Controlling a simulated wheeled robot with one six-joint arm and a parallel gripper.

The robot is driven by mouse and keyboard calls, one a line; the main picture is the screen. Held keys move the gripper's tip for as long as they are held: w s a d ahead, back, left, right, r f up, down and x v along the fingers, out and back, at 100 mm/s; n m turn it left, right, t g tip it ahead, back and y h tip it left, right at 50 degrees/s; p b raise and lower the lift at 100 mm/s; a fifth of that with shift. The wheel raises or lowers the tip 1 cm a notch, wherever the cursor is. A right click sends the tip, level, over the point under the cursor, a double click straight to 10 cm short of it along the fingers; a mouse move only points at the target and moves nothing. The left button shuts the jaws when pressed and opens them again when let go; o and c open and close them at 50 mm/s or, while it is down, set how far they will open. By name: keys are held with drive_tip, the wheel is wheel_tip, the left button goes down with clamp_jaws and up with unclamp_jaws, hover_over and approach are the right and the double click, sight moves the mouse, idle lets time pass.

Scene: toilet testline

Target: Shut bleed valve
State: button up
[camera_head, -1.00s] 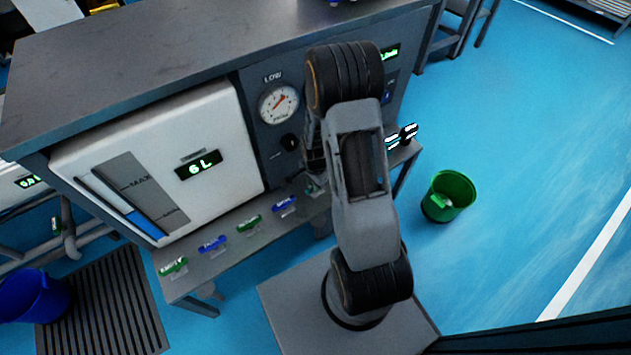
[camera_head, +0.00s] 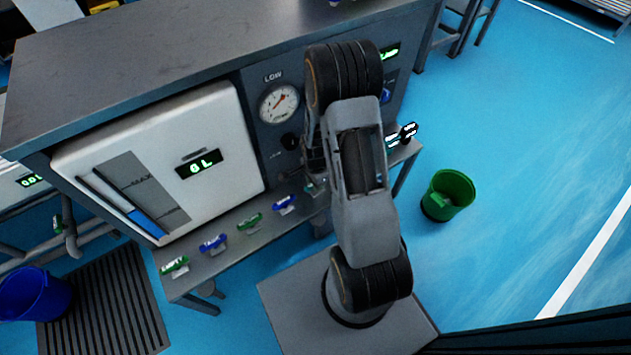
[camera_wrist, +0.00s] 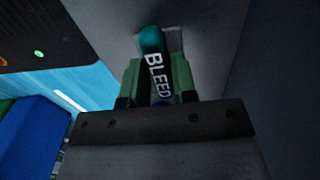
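The bleed valve handle (camera_wrist: 156,65), dark with a teal end and the white word BLEED, shows in the wrist view, tilted slightly. My gripper (camera_wrist: 157,80) has its two green fingers on either side of this handle, around its lower part. I cannot tell whether both fingers press on it. In the head view, my arm hides most of the valve and gripper; a small teal bit (camera_head: 312,187) shows beside the arm at the bench's shelf.
Several blue and green labelled handles (camera_head: 212,243) line the shelf left of my arm. A pressure gauge (camera_head: 279,104) and dark knob (camera_head: 290,141) are on the panel behind. A green bucket (camera_head: 449,194) stands on the open blue floor at right.

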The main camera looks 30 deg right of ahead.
drive_tip(key=o, duration=0.4)
drive_tip(key=shift+c, duration=0.2)
wheel_tip(320, 180, up, 14)
drive_tip(key=p, duration=0.4)
drive_tip(key=shift+p, duration=0.4)
drive_tip(key=shift+f, duration=0.1)
drive_tip(key=s+a+r+n+t+p, duration=0.1)
drive_tip(key=r+n+p, duration=0.4)
drive_tip(key=r, duration=0.9)
drive_tip(key=s+a+r+n+t+p, duration=0.1)
drive_tip(key=s+a+r+n+p, duration=0.3)
drive_tip(key=r+p, duration=0.7)
drive_tip(key=s+a+r+n+t+p, duration=0.1)
drive_tip(key=s+a+r+n+p, duration=0.2)
drive_tip(key=r, duration=1.6)
drive_tip(key=s+n+p, duration=0.3)
drive_tip(key=n+p, duration=0.2)
drive_tip(key=shift+a+t+p, duration=0.2)
drive_tip(key=shift+t+p, duration=0.1)
